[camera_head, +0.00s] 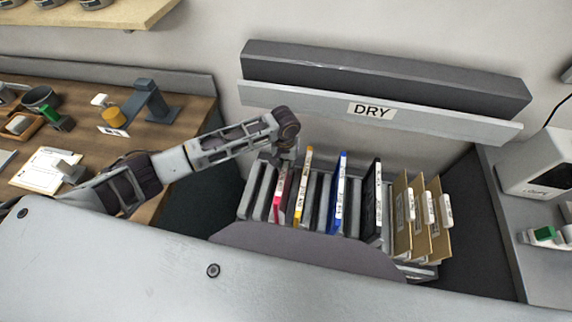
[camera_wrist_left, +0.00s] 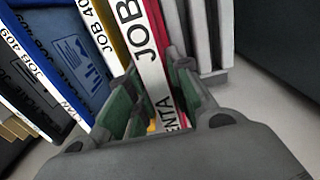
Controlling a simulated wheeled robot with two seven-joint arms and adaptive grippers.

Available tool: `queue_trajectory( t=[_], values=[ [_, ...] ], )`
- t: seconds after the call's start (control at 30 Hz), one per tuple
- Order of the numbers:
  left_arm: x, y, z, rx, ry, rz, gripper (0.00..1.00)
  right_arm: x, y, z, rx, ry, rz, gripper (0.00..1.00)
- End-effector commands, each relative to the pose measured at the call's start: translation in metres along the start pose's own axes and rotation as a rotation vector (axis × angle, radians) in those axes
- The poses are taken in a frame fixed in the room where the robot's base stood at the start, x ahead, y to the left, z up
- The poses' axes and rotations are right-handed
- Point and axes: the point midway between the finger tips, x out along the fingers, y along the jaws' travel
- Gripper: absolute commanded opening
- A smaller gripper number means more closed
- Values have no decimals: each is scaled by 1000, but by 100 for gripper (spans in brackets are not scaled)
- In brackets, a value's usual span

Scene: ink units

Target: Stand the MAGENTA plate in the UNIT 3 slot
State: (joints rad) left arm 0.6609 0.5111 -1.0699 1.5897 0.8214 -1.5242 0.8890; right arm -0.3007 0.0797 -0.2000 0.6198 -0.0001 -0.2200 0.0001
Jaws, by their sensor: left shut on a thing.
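The magenta plate (camera_head: 279,192) stands on edge in the grey slotted rack (camera_head: 247,197), near its left end. Its white label strip reads "JOB" and ends in "NTA" in the left wrist view (camera_wrist_left: 149,62). My left gripper (camera_head: 284,160) is at the plate's upper back end, reaching in from the left. In the left wrist view its green-padded fingers (camera_wrist_left: 157,103) are on either side of the plate, shut on it. I cannot read any unit number on the rack, and the plate's bottom edge is hidden. My right gripper is not in view.
A yellow plate (camera_head: 303,185), a blue plate (camera_head: 339,192) and a black plate (camera_head: 372,200) stand to the right in the rack, then several brown boards (camera_head: 421,215). A "DRY" sign (camera_head: 372,111) hangs on a ledge above. A wooden bench (camera_head: 190,112) is left.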

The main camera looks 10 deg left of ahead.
Motion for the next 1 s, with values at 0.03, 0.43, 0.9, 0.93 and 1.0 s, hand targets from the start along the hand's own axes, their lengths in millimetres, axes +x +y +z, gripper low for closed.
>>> queue_trajectory(
  t=[0.03,0.43,0.9,0.93,1.0],
  values=[
    [5,0,0,0,1,0,0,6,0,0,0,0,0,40],
    [25,0,0,0,-1,0,0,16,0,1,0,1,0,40],
    [54,-1,0,-1,-1,0,0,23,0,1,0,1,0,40],
    [55,-1,0,-1,-1,0,0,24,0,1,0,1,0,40],
    [60,-1,0,-1,-2,1,0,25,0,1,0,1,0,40]
  ],
)
